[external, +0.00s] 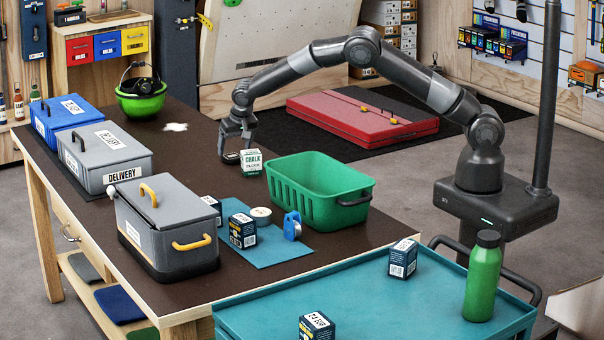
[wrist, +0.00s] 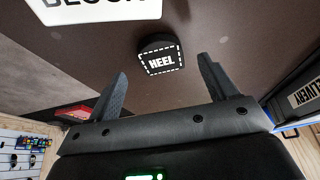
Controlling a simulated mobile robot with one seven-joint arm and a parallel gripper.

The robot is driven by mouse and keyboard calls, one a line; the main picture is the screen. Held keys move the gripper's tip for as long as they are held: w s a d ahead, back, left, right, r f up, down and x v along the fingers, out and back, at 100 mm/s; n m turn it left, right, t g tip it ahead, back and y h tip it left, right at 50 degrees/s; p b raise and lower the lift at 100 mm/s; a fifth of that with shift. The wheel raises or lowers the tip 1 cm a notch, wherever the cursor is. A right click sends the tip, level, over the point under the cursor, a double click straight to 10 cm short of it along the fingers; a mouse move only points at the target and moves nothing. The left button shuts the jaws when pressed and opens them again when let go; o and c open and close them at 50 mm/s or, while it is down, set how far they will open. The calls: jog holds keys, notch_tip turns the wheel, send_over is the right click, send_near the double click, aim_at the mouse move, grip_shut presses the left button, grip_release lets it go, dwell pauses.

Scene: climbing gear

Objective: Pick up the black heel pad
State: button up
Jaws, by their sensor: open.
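The black heel pad (wrist: 161,56) lies flat on the dark brown table, with "HEEL" in white and a dashed white border on top. In the wrist view it sits ahead of and between my gripper's (wrist: 158,85) two open fingers, apart from both. In the external view my gripper (external: 238,138) points down at the table's far side, and the heel pad (external: 231,158) shows as a small dark piece just below it. Nothing is between the fingers.
A white and green chalk block box (external: 251,162) stands close beside the pad, with a green basket (external: 318,197) to its right. A blue mat (external: 262,246) holds small items.

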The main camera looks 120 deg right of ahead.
aim_at(232, 156)
jog(key=shift+x, duration=1.6)
jog(key=shift+w+d+r, duration=0.1)
jog(key=shift+w+d, duration=0.05)
jog(key=c, duration=1.1)
